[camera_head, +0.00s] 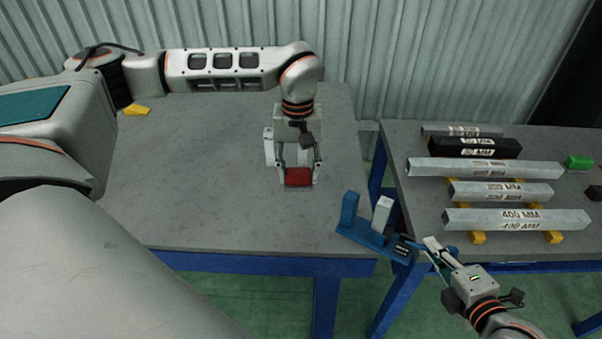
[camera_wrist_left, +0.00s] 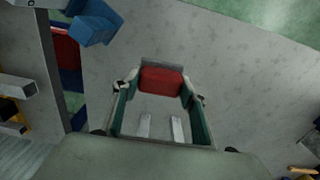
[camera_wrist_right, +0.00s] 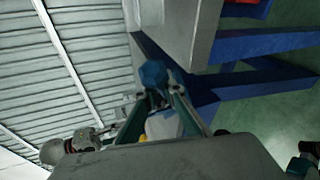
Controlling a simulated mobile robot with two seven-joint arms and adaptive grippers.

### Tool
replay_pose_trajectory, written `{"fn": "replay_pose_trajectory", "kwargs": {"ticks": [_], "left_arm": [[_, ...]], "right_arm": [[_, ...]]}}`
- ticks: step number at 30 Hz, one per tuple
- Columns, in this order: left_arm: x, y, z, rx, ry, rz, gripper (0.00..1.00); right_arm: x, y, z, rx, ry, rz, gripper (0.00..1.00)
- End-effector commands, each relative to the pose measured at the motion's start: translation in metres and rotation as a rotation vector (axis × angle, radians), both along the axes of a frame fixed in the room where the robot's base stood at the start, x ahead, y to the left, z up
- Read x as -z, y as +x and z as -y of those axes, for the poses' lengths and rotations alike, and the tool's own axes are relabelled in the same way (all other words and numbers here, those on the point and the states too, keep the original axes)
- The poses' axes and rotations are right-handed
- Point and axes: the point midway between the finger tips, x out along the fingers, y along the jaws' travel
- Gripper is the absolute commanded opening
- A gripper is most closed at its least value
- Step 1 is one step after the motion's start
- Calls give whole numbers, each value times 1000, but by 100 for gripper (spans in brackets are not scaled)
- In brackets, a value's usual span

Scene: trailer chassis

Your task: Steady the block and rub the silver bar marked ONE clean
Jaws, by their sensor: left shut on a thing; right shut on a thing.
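My left gripper (camera_head: 299,176) is shut on a red block (camera_head: 298,178), low over the left table; whether the block touches the tabletop is unclear. The left wrist view shows the red block (camera_wrist_left: 161,80) between the fingertips, with a grey strip along its far edge. My right gripper (camera_head: 418,246) is shut on the end of a blue tool (camera_head: 372,240) with one blue and one silver upright, in front of the gap between the tables. The tool's blue end (camera_wrist_right: 153,74) shows in the right wrist view. Several silver bars lie on the right table; I cannot read ONE on any.
The front silver bar (camera_head: 515,219) reads 400 MM and rests on yellow supports (camera_head: 478,238). Behind it lie other silver bars (camera_head: 485,168) and a black bar (camera_head: 462,147). A green item (camera_head: 579,162) is at the right. The left table (camera_head: 220,200) is mostly bare.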

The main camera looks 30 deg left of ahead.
Motion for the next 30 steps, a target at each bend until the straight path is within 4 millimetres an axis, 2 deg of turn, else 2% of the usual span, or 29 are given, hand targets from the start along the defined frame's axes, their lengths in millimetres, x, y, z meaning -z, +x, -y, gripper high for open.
{"fn": "replay_pose_trajectory", "kwargs": {"ticks": [5,10,14,21,25,30], "left_arm": [[-9,3,-54,-125,-10,-5,25],[-24,-4,-128,-284,-18,-13,25],[-39,-17,-183,-401,-18,-15,25],[-72,-54,-277,-598,-11,-14,25],[-90,-76,-314,-681,-4,-9,25],[-107,-94,-342,-745,1,-4,25]], "right_arm": [[-3,1,-1,1,7,3,0],[-3,1,-1,1,7,3,0],[-3,1,-1,1,7,3,0],[-3,1,-1,1,7,3,0],[-3,1,-1,1,7,3,0],[-3,1,-1,1,8,3,0]]}}
